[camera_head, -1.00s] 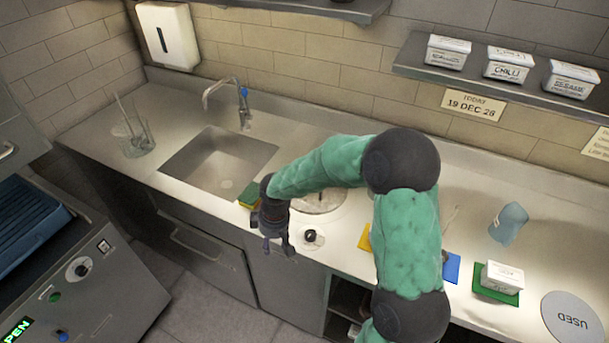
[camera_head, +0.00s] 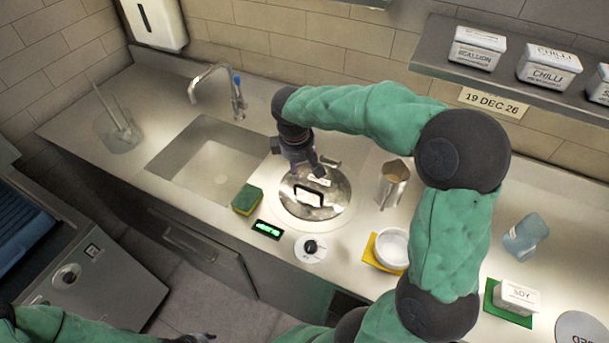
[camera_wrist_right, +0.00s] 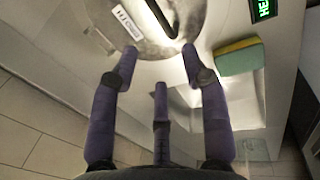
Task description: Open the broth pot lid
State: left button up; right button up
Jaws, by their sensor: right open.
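The broth pot lid (camera_head: 334,192) is a round metal disc with a black bar handle (camera_head: 309,195) and a white label. It lies flat over the round well in the counter. My right gripper (camera_head: 318,169) is open and empty just above the lid's far-left part, close to the handle. In the right wrist view, my spread fingers (camera_wrist_right: 158,55) point at the lid (camera_wrist_right: 150,46), with the handle (camera_wrist_right: 162,18) beyond the fingertips. My left gripper (camera_head: 195,338) shows only partly at the bottom edge; its jaws are unclear.
A sponge (camera_head: 246,199), green display (camera_head: 267,230) and knob (camera_head: 310,247) sit near the well. A metal jug (camera_head: 394,181) and white bowl (camera_head: 391,249) stand right of it. The sink (camera_head: 205,165) is left. A shelf (camera_head: 430,62) hangs at upper right.

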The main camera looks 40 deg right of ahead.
jog(key=f, duration=0.3)
jog(key=d+f+b, duration=0.1)
jog(key=f, duration=0.2)
jog(key=f+b, duration=0.1)
jog(key=f, duration=0.3)
jog(key=shift+w+d, duration=0.3)
jog(key=shift+w, duration=0.1)
grip_shut()
